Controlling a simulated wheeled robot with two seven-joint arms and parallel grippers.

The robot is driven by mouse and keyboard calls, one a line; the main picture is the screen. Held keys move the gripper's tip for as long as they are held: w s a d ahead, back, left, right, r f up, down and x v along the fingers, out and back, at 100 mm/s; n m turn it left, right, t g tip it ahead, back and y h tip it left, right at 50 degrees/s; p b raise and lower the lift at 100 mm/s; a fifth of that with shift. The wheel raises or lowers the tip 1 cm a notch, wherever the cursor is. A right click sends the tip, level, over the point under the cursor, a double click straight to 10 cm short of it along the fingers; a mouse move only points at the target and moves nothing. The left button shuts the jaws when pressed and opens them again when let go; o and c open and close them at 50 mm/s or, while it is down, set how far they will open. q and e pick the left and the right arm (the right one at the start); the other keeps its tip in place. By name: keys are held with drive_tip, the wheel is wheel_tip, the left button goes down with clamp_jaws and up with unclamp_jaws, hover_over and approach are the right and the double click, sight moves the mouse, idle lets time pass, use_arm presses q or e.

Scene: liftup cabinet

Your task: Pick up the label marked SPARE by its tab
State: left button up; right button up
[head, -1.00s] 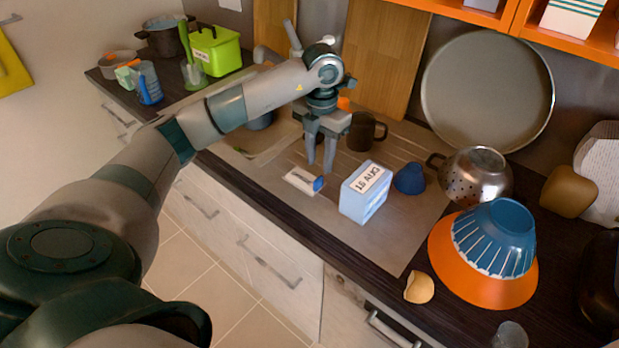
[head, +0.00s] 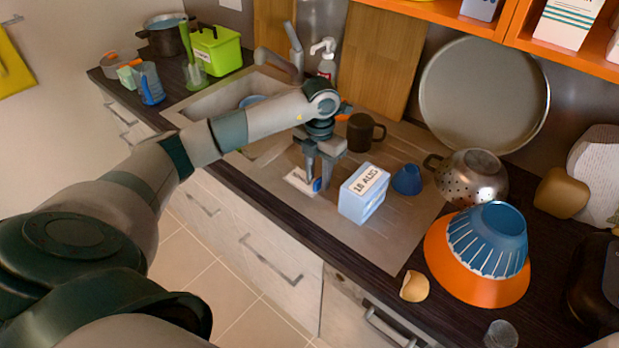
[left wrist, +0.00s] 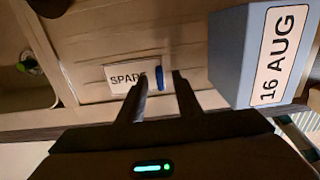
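The SPARE label (left wrist: 121,75) is a small white card with black print and a blue tab (left wrist: 160,78) at one end. In the head view the label (head: 298,181) lies flat on the drainboard by the sink, its tab (head: 317,185) partly beside my fingers. My left gripper (head: 318,180) points down over the tab end, its fingers at or just above it. In the left wrist view my left gripper (left wrist: 160,80) is open, with the tab between its fingertips and a gap on each side. My right gripper is not in view.
A pale blue box marked 16 AUG (head: 362,195) stands close to the right of my left gripper. A dark mug (head: 361,134) and a small blue cup (head: 407,180) stand behind. The sink (head: 215,105) lies to the left. An orange bowl (head: 450,268) stands farther right.

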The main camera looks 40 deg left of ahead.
use_arm(q)
drive_tip(key=shift+f, duration=0.9)
clamp_jaws()
